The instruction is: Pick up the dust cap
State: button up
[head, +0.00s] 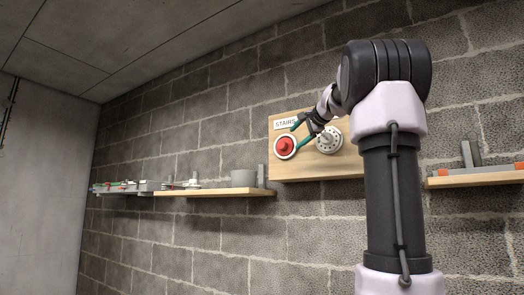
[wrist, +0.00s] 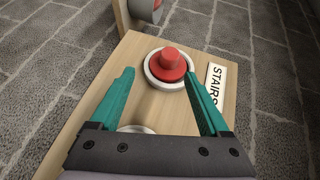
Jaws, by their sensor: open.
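The red dust cap (head: 284,146) sits in a white ring on a wooden board (head: 345,170) fixed to the wall. In the wrist view the cap (wrist: 170,63) has a round knob on a wider flange, inside the white ring (wrist: 148,70). My gripper (head: 298,133) is open, with teal fingers and nothing between them. In the wrist view the gripper's (wrist: 159,74) right fingertip is close to the cap's lower right edge and the left one is to the left of the ring. Whether a finger touches the cap I cannot tell.
A STAIRS label (head: 286,124) is above the cap on the board. A white round fitting with holes (head: 328,140) sits to its right, partly behind my gripper. A wooden shelf (head: 215,192) at left holds a grey cylinder (head: 243,178) and small parts. Another shelf (head: 475,179) is at right.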

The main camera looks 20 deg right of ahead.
aim_at(284, 143)
jog(key=x, duration=0.3)
jog(key=r+x, duration=0.1)
jog(key=x, duration=0.2)
jog(key=shift+w+a+r, duration=0.1)
jog(key=shift+w, duration=0.3)
jog(key=x, duration=0.5)
jog(key=shift+w+r, duration=0.15)
jog(key=shift+r, duration=0.1)
grip_shut()
